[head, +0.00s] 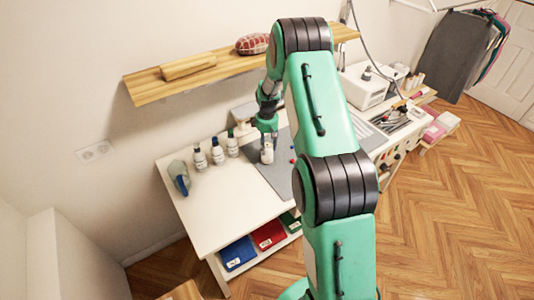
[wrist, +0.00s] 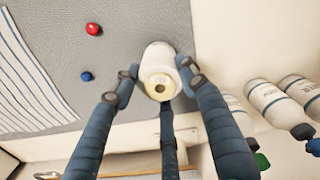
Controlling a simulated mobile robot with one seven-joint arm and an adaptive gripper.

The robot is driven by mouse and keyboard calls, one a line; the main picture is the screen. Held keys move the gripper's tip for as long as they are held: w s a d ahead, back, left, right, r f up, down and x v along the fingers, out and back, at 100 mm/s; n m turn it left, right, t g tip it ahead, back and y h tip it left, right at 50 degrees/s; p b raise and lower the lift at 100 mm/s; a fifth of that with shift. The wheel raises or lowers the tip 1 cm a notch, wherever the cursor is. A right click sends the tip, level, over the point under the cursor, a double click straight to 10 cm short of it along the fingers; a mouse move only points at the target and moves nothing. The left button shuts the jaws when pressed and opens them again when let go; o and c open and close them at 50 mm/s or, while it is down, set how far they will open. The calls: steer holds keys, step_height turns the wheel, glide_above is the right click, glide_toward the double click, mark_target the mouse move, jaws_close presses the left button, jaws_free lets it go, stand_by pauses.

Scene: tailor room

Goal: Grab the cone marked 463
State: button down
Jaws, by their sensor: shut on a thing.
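A white thread cone (head: 267,156) stands on the grey mat (head: 272,181) on the white table. It also shows in the wrist view (wrist: 157,57), seen from above with a pale yellow top and a dark central hole. No number is readable on it. My gripper (head: 267,143) is over the cone from above. In the wrist view my gripper's (wrist: 160,78) blue fingers close around the cone's top, two at the sides and one below. It is shut on the cone.
White bottles (head: 217,154) stand left of the cone, close to one finger in the wrist view. A grey and blue object (head: 179,177) sits at the table's left. A red ball (wrist: 93,29) and blue ball (wrist: 86,76) lie on the mat. A wooden shelf (head: 222,73) hangs above.

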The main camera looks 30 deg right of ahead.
steer(key=shift+r, duration=0.1)
steer(key=shift+r, duration=0.45)
steer(key=s+a+r, duration=0.2)
steer(key=s+a, duration=0.1)
steer(key=s, duration=0.4)
steer(key=s+a+r+b, duration=0.1)
steer(key=s+a+r, duration=0.1)
steer(key=s, duration=0.5)
steer(key=shift+s+a, duration=0.4)
steer(key=shift+a, duration=0.05)
